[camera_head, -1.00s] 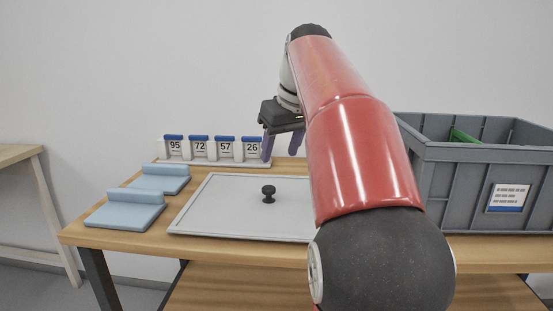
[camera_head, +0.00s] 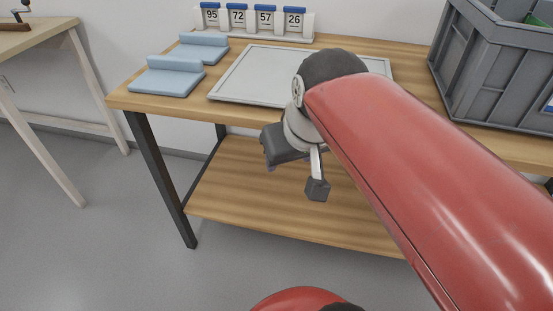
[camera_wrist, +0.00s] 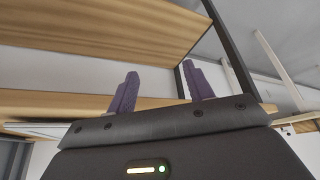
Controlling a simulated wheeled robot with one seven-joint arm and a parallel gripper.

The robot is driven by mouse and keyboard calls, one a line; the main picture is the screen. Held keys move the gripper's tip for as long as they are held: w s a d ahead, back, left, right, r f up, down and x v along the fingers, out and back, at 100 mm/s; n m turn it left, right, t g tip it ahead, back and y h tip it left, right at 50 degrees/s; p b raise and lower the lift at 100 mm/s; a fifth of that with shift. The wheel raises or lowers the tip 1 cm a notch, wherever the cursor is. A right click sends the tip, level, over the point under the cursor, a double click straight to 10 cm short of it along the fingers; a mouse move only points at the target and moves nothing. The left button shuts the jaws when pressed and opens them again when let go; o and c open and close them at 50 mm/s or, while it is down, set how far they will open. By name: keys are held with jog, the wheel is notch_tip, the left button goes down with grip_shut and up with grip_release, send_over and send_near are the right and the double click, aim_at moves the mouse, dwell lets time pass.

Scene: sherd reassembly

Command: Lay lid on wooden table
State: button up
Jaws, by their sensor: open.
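Two light blue stepped blocks (camera_head: 165,82) sit left of the lid. A rack of numbered tags (camera_head: 252,22) stands behind it. A grey crate (camera_head: 490,65) stands at right. A lower shelf (camera_head: 240,190) is bare where visible. Another bench (camera_head: 40,40) is at far left.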

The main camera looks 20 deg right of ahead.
jog(key=s+a+f+p, duration=0.1)
jog(key=s+f, duration=0.3)
jog(key=f, duration=0.1)
jog(key=shift+a, duration=0.2)
jog(key=shift+s+f, duration=0.1)
jog(key=shift+f, duration=0.15)
jog(key=shift+c, duration=0.2)
